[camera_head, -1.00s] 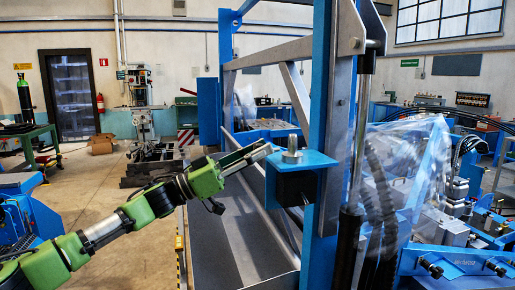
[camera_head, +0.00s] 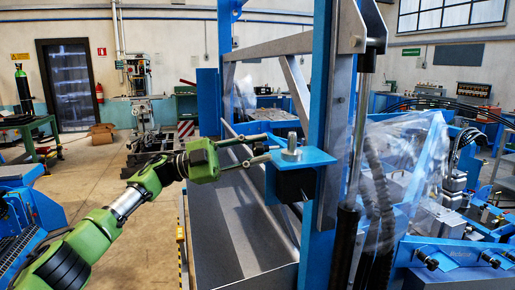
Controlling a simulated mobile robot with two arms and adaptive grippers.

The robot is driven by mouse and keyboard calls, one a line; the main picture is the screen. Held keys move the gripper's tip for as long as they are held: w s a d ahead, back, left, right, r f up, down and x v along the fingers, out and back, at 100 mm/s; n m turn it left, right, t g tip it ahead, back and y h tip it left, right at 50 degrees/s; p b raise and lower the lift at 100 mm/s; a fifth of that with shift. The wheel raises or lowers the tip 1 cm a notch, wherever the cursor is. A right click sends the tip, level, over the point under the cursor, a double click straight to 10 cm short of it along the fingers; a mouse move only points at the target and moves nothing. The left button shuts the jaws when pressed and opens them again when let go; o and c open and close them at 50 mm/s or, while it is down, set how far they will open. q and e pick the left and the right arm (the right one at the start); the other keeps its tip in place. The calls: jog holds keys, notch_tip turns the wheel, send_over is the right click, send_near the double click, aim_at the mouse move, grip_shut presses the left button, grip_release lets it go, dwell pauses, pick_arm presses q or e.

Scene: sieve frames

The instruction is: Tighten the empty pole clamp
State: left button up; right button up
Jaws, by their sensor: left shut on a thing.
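A blue bracket (camera_head: 318,157) juts left from the blue upright post (camera_head: 321,75). A grey metal piece with a round base and a short stub (camera_head: 291,151) stands upright on it, and a black block (camera_head: 294,185) sits beneath. My left gripper (camera_head: 262,149) reaches in from the left at the bracket's left edge. Its two fingers show one above the other, shut on a small dark part between the tips. That part is mostly hidden, and I cannot tell whether it belongs to a clamp. I cannot make out a pole clamp for certain. My right gripper is out of view.
A grey sloped metal panel (camera_head: 232,225) lies below my left gripper. A grey diagonal brace (camera_head: 297,92) runs behind the bracket. Clear plastic sheeting (camera_head: 400,170) and machinery fill the right side. The floor at left (camera_head: 90,180) is open.

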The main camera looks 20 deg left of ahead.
pick_arm(q)
jog(key=m+g, duration=0.1)
jog(key=m, duration=0.2)
jog(key=shift+y, duration=0.4)
jog(key=m+g+y+p, duration=0.1)
jog(key=m, duration=0.3)
jog(key=m+y+p, duration=0.1)
jog(key=m, duration=0.1)
jog(key=shift+m, duration=0.3)
jog(key=shift+f+m+y, duration=0.1)
jog(key=shift+m+y, duration=0.5)
jog(key=shift+m, duration=0.6)
jog(key=shift+m+y, duration=0.5)
jog(key=shift+m, duration=0.5)
jog(key=shift+f+m+t+y, duration=0.15)
jog(key=shift+m+t+y, duration=0.4)
jog(key=shift+m, duration=0.65)
jog(key=o, duration=1.1)
